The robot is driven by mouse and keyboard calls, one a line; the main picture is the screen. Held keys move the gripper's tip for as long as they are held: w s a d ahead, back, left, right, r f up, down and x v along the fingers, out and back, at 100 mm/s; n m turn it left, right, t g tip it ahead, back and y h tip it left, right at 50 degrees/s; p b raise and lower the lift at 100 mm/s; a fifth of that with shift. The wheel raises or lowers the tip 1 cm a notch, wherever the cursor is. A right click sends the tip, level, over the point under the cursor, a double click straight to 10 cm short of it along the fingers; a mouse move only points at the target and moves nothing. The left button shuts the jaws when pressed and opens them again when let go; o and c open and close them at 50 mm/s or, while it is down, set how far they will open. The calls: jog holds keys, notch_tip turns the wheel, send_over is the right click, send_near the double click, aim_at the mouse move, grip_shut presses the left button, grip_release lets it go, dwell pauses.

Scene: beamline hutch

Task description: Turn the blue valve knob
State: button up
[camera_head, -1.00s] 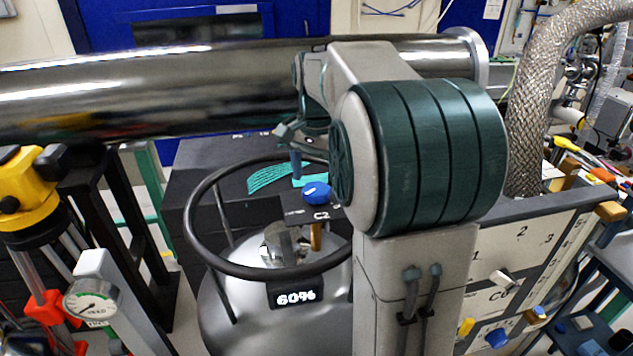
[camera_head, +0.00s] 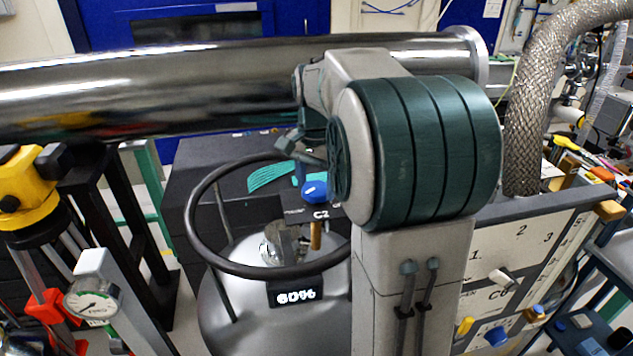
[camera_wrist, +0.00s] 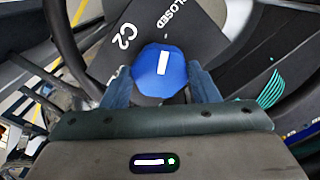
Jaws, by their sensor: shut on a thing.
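The blue valve knob (camera_head: 315,191) sits above the tank, beside a dark plate marked C2 (camera_head: 318,215). In the wrist view the knob (camera_wrist: 160,70) has a white bar on top, and the plate (camera_wrist: 190,30) also reads CLOSED. My gripper (camera_wrist: 161,84) is shut on the knob, with one finger on its left side and one on its right. In the head view my arm hides most of the gripper, and only a part of it shows just above the knob.
A dark ring handle (camera_head: 190,215) surrounds the valve on the grey tank (camera_head: 240,318). A display (camera_head: 296,292) reads 60%. A large metal pipe (camera_head: 150,92) crosses behind. A pressure gauge (camera_head: 92,300) and yellow device (camera_head: 25,185) stand at left, a braided hose (camera_head: 527,120) at right.

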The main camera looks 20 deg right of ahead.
jog(key=n, duration=0.6)
jog(key=shift+n, duration=0.3)
jog(key=n, duration=0.7)
jog(key=shift+r, duration=0.1)
jog(key=n, duration=0.4)
jog(key=shift+n, duration=0.4)
jog(key=n, duration=0.4)
jog(key=shift+n, duration=0.3)
jog(key=o, duration=1)
